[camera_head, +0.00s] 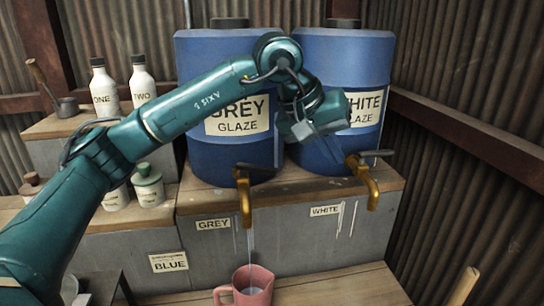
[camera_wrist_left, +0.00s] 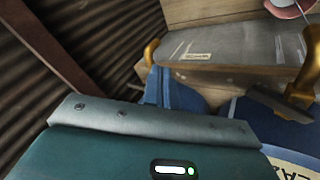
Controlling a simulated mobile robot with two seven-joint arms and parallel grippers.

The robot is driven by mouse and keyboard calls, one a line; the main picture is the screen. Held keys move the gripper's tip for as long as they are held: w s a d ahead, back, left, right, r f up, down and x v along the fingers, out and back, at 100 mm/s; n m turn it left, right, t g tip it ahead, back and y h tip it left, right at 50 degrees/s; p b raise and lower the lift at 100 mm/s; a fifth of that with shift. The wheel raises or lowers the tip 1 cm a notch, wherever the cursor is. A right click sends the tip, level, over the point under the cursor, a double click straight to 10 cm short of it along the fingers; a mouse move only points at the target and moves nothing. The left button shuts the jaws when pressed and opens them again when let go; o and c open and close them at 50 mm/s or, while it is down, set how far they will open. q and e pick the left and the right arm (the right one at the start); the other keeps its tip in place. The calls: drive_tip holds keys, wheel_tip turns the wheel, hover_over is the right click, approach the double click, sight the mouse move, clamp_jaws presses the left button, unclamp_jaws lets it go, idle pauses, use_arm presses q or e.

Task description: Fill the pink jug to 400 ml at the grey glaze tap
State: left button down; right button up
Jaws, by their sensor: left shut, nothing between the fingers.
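The pink jug (camera_head: 258,297) stands upright on the low wooden surface under the grey glaze tap (camera_head: 245,203). A thin pale stream falls from the tap into the jug, and some pale liquid shows inside; no level mark is readable. The jug's rim also shows at the top right of the left wrist view (camera_wrist_left: 289,10), with the grey tap (camera_wrist_left: 304,80) below it. My left gripper (camera_head: 318,128) is shut and empty, in front of the drums, above and right of the grey tap and apart from it. My right gripper is not in view.
The blue grey-glaze drum (camera_head: 225,160) and white-glaze drum (camera_head: 345,55) stand on a wooden shelf. The white tap (camera_head: 366,185) is to the right. White bottles (camera_head: 104,88) and a ladle (camera_head: 66,106) stand left. The low surface right of the jug is clear.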

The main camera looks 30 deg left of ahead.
sight(269, 167)
use_arm(q)
drive_tip(key=s+a+r+y, duration=0.1)
drive_tip(key=a+r+y, duration=0.15)
drive_tip(key=a, duration=0.35)
drive_tip(key=a+r+y, duration=0.1)
drive_tip(key=a+y, duration=0.2)
drive_tip(key=a, duration=0.4)
drive_tip(key=p+x, duration=0.1)
drive_tip(key=x, duration=0.8)
drive_tip(key=shift+s+d+f+g, duration=0.3)
drive_tip(key=shift+s+g, duration=0.05)
drive_tip(key=shift+g, duration=0.05)
drive_tip(key=shift+s+d+m+h, duration=0.1)
drive_tip(key=shift+s+m+h, duration=0.4)
drive_tip(key=shift+s, duration=0.3)
